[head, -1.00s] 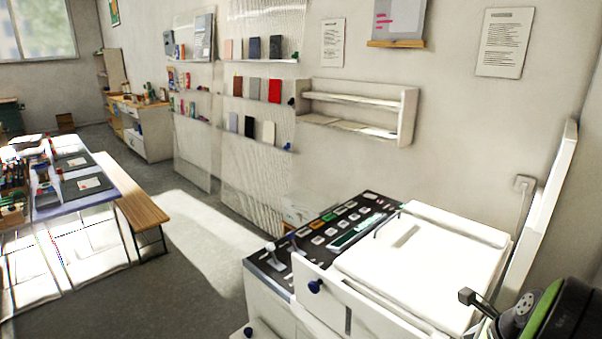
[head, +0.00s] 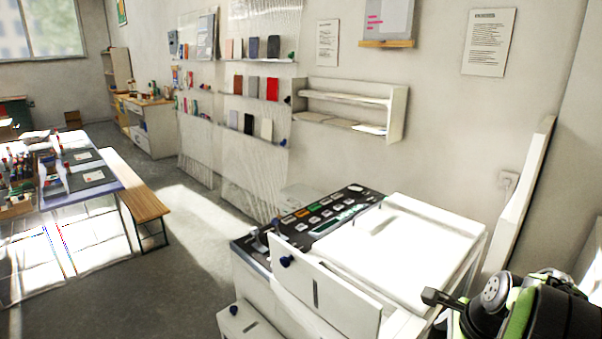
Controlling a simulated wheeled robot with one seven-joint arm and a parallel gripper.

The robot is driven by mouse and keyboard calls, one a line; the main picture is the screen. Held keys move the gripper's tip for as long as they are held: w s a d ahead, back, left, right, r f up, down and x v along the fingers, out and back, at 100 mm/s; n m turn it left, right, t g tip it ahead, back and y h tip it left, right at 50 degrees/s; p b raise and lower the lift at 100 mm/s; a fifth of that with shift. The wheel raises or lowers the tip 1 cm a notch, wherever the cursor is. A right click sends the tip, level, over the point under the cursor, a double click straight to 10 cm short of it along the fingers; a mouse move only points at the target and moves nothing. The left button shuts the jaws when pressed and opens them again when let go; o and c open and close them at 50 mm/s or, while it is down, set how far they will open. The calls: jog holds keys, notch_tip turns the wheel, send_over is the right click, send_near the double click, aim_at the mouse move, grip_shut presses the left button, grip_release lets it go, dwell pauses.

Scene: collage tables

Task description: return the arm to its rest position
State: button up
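Part of my arm shows in the lower right corner of the head view, with black and bright green links. A dark, blocky piece on a thin grey rod sticks out to its left and seems to be the end with my gripper (head: 436,298). Its fingers cannot be made out, and I see nothing held. In the picture it lies just in front of the right side of a white copier-like machine (head: 420,235). I cannot tell whether they touch. The rest of my arm is cut off by the picture edge.
The machine has a dark button panel (head: 318,222) and a white front panel (head: 330,290) with a blue knob. A white board (head: 520,205) leans on the wall at right. A wooden bench (head: 137,192) and a worktable (head: 85,197) stand at left. Grey floor (head: 170,265) between is clear.

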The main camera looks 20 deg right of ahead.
jog(key=w+a+r+n, duration=0.1)
jog(key=a+r+n, duration=0.2)
jog(key=a+n, duration=0.35)
jog(key=a+r+n, duration=0.3)
jog(key=a+n, duration=0.3)
jog(key=a, duration=0.2)
jog(key=s+a+r+n+t, duration=0.1)
jog(key=s+a+n, duration=0.7)
jog(key=n, duration=0.5)
jog(key=a, duration=0.2)
jog(key=shift+s+a+r+n, duration=0.2)
jog(key=shift+a+r+n, duration=0.05)
jog(key=shift+a+n, duration=0.1)
